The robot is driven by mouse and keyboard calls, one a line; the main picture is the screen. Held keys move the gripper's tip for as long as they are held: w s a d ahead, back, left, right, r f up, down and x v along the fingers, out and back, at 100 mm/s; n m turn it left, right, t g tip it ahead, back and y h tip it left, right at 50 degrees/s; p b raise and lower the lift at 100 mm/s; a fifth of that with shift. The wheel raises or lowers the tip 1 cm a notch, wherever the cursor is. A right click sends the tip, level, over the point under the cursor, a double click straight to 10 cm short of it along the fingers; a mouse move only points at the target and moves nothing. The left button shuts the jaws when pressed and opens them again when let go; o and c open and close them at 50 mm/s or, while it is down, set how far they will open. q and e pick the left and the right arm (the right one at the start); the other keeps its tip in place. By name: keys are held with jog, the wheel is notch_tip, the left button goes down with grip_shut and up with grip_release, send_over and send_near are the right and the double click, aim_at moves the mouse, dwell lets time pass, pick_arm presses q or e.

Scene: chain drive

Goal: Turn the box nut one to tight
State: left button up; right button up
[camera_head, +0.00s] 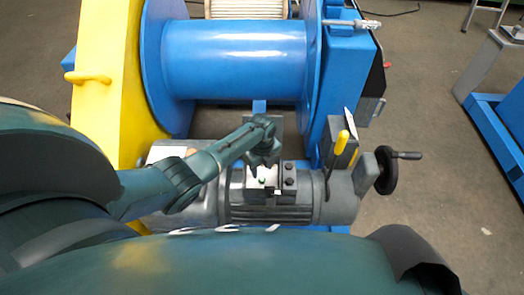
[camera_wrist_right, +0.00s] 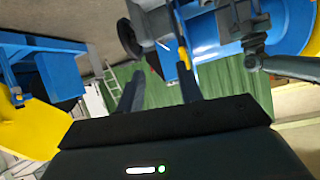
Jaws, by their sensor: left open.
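A small box (camera_head: 289,194) sits on top of the grey motor, with a pale inside and a small green spot. Dark round nuts (camera_head: 290,169) show on its right part; I cannot tell which is box nut one. My left gripper (camera_head: 262,164) is open, pointing down just above the far left side of the box. It hides part of the box, and I cannot tell whether it touches anything. My right gripper (camera_wrist_right: 158,88) shows in the right wrist view with its two dark fingers apart and nothing between them.
A blue drum (camera_head: 235,60) and a yellow guard (camera_head: 105,95) stand behind and left.

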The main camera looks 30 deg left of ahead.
pick_arm(q)
notch_tip(320, 180, up, 8)
jog(key=p, duration=0.1)
jog(key=shift+p, duration=0.3)
